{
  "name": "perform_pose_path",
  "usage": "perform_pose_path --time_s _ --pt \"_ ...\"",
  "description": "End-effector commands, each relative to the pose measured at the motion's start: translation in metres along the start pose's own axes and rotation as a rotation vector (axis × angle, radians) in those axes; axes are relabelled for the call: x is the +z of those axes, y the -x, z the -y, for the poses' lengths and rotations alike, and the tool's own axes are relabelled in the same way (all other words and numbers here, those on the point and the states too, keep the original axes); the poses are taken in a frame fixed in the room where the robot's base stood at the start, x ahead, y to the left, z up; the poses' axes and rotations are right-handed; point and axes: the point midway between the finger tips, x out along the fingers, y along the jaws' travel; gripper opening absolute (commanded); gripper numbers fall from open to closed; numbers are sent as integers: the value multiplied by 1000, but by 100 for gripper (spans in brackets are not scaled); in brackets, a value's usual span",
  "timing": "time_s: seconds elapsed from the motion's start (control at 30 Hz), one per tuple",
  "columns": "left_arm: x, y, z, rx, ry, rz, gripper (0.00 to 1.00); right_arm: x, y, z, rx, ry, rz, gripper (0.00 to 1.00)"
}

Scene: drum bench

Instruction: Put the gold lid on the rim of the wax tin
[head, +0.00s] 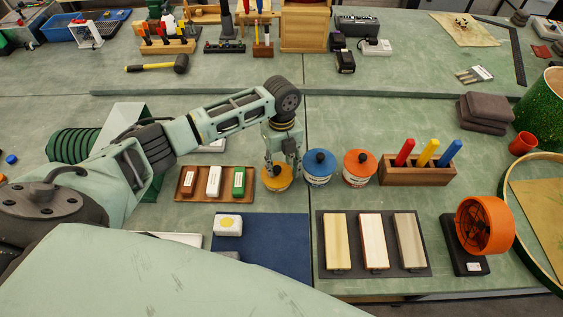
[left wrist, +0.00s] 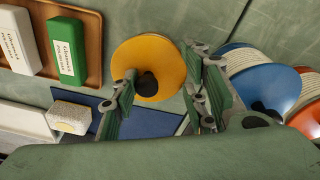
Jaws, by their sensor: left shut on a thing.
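The gold lid (head: 272,184) is a round yellow disc with a dark knob, in the middle of the head view. It also shows in the left wrist view (left wrist: 170,58). My left gripper (head: 282,162) comes down over it from above, with its fingers (left wrist: 160,95) on either side of the knob, shut on the lid. A pale label shows just under the lid in the head view, so the wax tin seems to be right below it. The lid and fingers hide most of the tin; I cannot tell whether the lid touches its rim. My right gripper is not in view.
A blue-lidded tin (head: 320,163) stands close to the right, then an orange-lidded tin (head: 360,164). A wooden tray (head: 183,197) with several small boxes lies close to the left. A dark blue mat (head: 275,245) lies in front, with a white block (head: 228,225).

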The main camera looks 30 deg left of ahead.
Motion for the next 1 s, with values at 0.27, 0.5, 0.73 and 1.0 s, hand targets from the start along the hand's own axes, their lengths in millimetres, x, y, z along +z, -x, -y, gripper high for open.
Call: perform_pose_path --time_s 0.27,0.5,0.73,1.0 --pt "0 -3 0 0 0 0 4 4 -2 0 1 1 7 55" --pt "0 -2 0 0 0 -1 50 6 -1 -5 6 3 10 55" --pt "0 2 0 -1 0 0 50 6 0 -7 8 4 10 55" --pt "1 45 2 -6 0 2 50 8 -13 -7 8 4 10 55"
